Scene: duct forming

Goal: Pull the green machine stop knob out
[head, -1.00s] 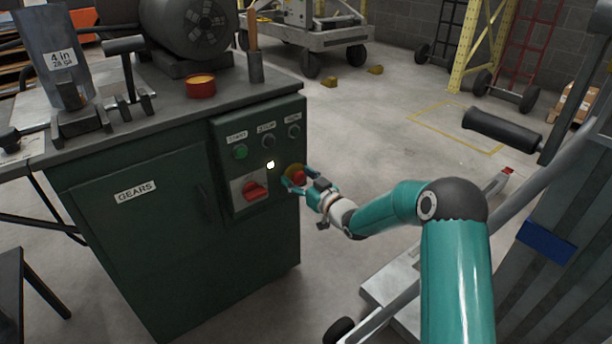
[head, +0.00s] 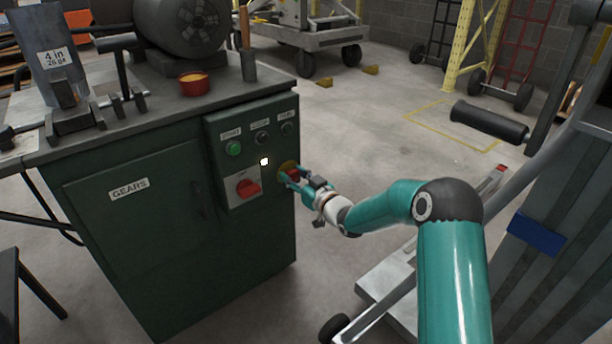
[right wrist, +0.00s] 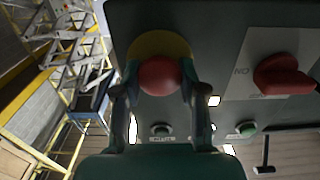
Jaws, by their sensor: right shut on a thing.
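The green machine (head: 150,240) is a dark green cabinet with a control panel on its right front. Its red round stop knob (head: 293,174) sits in front of a yellow ring (head: 284,167) at the panel's lower right. In the right wrist view the red knob (right wrist: 159,76) shows between the two fingers, with the yellow ring (right wrist: 158,44) behind it. My right gripper (head: 291,178) is shut on the knob from the front; its fingers (right wrist: 160,82) lie on either side of the knob. The fingers hide part of the knob in the head view. My left gripper is out of view.
The panel also has a red rotary switch (head: 248,187), a green start button (head: 233,148), dark buttons (head: 262,138) and a lit lamp (head: 264,161). A grey wheeled cart (head: 385,295) stands near my right arm.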

